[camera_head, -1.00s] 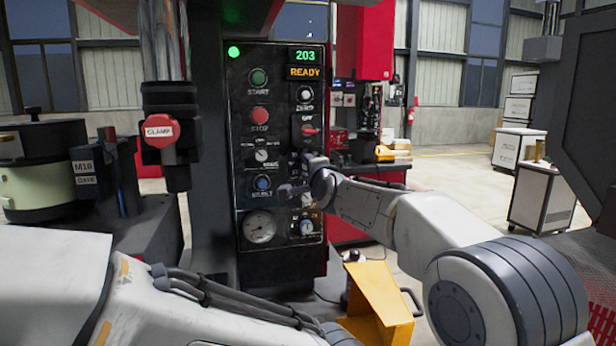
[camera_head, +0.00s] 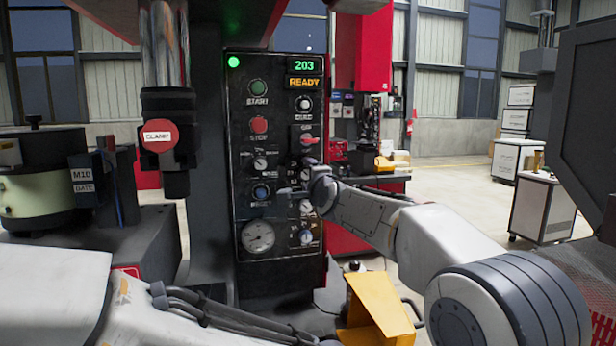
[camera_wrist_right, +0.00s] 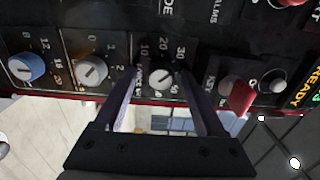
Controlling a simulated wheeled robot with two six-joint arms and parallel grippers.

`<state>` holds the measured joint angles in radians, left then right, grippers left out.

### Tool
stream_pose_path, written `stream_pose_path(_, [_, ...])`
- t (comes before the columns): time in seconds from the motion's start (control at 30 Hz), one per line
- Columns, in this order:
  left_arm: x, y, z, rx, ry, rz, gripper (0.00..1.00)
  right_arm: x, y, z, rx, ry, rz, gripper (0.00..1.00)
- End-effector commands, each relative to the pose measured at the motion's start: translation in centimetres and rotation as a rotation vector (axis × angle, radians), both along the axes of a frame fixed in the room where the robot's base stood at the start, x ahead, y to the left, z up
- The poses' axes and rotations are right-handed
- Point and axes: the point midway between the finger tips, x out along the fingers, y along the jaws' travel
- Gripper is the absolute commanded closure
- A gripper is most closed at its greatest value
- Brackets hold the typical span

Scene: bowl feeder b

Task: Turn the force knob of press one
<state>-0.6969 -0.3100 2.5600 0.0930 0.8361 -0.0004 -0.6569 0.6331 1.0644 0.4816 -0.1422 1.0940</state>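The press control panel (camera_head: 279,160) stands upright ahead of me. My right gripper (camera_head: 295,180) is at its right-hand column, below the red switch, and partly covers a knob there. In the right wrist view, the picture is turned sideways. There the right gripper's two dark fingers (camera_wrist_right: 158,74) are apart, one on each side of a white knob (camera_wrist_right: 161,80) with a scale reading 10, 20, 30. Whether they touch it I cannot tell. The name under this knob is not clearly legible. My left arm crosses the lower left; its gripper does not show.
Beside that knob are another white knob (camera_wrist_right: 92,72), a blue knob (camera_wrist_right: 26,68) and a red switch (camera_wrist_right: 241,96). The red CLAMP button (camera_head: 160,136) hangs at the left. A yellow bracket (camera_head: 374,305) stands below my right forearm.

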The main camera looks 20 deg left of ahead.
Motion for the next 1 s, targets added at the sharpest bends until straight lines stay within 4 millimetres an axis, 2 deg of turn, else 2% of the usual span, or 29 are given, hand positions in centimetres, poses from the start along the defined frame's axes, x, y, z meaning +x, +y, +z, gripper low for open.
stream_pose_path(0.23, [0.0, 0.0, -0.1, 0.000, 0.000, 0.000, 0.50, -0.2, 0.1, 0.0, 0.000, 0.000, 0.003, 0.28])
stream_pose_path(0.37, [0.0, 0.0, -1.1, 0.000, 0.000, 0.000, 0.50, -1.0, -0.4, -0.2, 0.001, -0.002, 0.003, 0.28])
stream_pose_path(0.63, [0.0, 0.0, -4.0, 0.000, 0.000, 0.000, 0.50, -4.9, -3.1, -0.3, 0.002, -0.002, 0.003, 0.28])
stream_pose_path(0.8, [0.0, 0.0, -4.8, 0.000, 0.000, 0.000, 0.50, -7.2, -4.7, -0.1, 0.001, -0.002, 0.002, 0.28])
stream_pose_path(1.0, [0.0, 0.0, -5.2, 0.000, 0.000, 0.000, 0.50, -8.6, -5.7, 0.0, 0.001, -0.001, 0.001, 0.28])
